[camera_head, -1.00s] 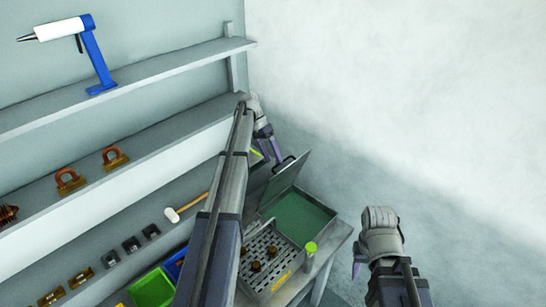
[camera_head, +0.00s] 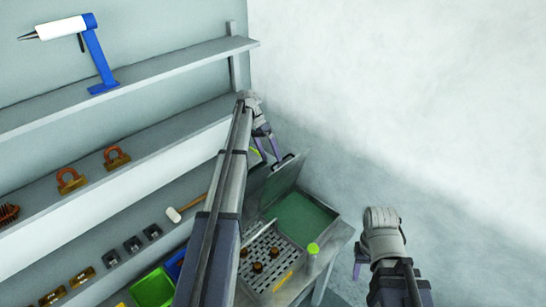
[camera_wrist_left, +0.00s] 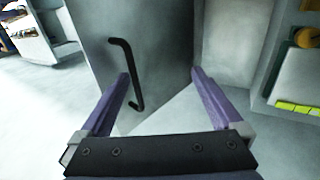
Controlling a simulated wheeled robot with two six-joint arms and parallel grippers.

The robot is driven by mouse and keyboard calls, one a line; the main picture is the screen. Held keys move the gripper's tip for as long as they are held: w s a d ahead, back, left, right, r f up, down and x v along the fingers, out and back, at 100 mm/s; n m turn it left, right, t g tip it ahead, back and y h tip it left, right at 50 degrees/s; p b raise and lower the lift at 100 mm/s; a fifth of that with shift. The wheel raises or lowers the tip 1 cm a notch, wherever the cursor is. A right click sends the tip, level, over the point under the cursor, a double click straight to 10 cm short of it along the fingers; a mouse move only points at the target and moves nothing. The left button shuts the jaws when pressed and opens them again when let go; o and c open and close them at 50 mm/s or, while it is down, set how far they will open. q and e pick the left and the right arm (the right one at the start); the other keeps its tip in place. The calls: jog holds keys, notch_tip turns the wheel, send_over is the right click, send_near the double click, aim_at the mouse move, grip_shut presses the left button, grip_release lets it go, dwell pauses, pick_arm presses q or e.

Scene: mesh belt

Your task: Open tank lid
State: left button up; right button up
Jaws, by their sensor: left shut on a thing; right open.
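The tank (camera_head: 322,209) is a grey box with a green inside on the table at the wall's end. Its grey lid (camera_head: 272,183) stands raised, tilted up from the far left side. The black lid handle (camera_head: 287,160) shows on it, and also in the left wrist view (camera_wrist_left: 133,80). My left gripper (camera_head: 268,150) is at the lid's top and counts as shut on the handle. In the left wrist view its purple fingers (camera_wrist_left: 160,75) look well apart, with the handle beside the left finger. My right gripper (camera_head: 357,262) is open and empty, right of the table.
A perforated tray (camera_head: 290,262) with copper-coloured knobs (camera_head: 257,267) sits in front of the tank. A green-capped bottle (camera_head: 312,252) stands beside it. A mallet (camera_head: 187,209), a green bin (camera_head: 153,289) and shelves (camera_head: 190,123) are at left. The floor at right is clear.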

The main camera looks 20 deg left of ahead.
pick_arm(q)
jog(key=shift+w+a+f, duration=0.2)
jog(key=shift+w+a, duration=0.15)
jog(key=shift+a, duration=0.4)
jog(key=shift+c, duration=1.1)
jog(key=w+a+p, duration=0.1)
jog(key=w+a, duration=0.1)
jog(key=a, duration=0.4)
jog(key=shift+w+r, duration=0.25)
jog(key=shift+r, duration=0.15)
pick_arm(e)
jog(key=shift+w+a+r, duration=0.25)
jog(key=shift+r, duration=0.15)
pick_arm(q)
jog(key=shift+s, duration=0.15)
